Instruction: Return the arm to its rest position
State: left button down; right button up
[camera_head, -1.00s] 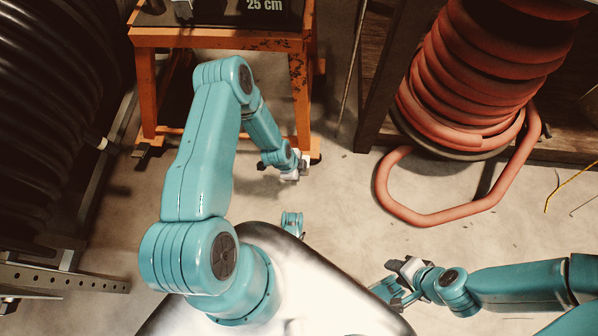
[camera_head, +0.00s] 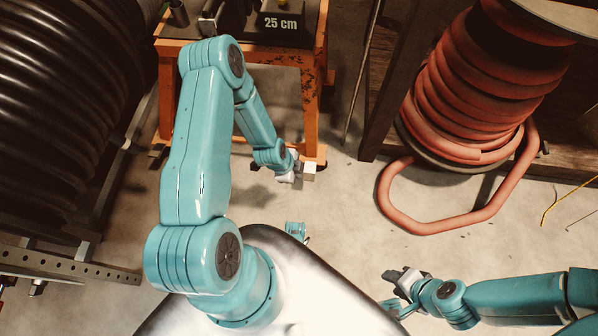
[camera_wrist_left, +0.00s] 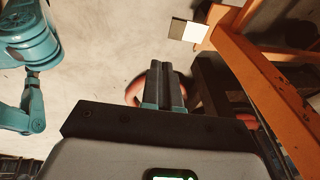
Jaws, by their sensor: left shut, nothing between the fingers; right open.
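My left arm is teal and bends forward, then down toward the floor. In the head view its gripper (camera_head: 291,174) hangs beside the front right leg of an orange stand, small and partly hidden by the wrist. In the left wrist view the two fingers (camera_wrist_left: 166,85) lie together, shut and empty, over the floor. My right gripper (camera_head: 397,283) is low at the right in the head view, with its fingers apart and empty.
The orange stand (camera_head: 312,105) carries a black block marked 25 cm (camera_head: 281,24). A reel of red hose (camera_head: 470,95) stands at the right, one loop (camera_head: 430,226) on the floor. A black hose reel (camera_head: 65,90) fills the left. Bare concrete (camera_head: 345,205) lies between.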

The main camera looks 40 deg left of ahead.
dwell(0.4)
pick_arm(q)
jog(key=d+r+m+h, duration=0.15)
jog(key=d+r, duration=0.45)
jog(key=d, duration=0.6)
jog(key=s+d+r+n+g, duration=0.3)
jog(key=s+d+n, duration=0.2)
jog(key=s+n, duration=0.8)
notch_tip(320, 180, up, 26)
jog(key=w+n+p, duration=0.2)
jog(key=p, duration=2.4)
jog(key=shift+w+a+r+n+h, duration=0.15)
jog(key=shift+w+n+h, duration=0.2)
jog(key=shift+w, duration=0.05)
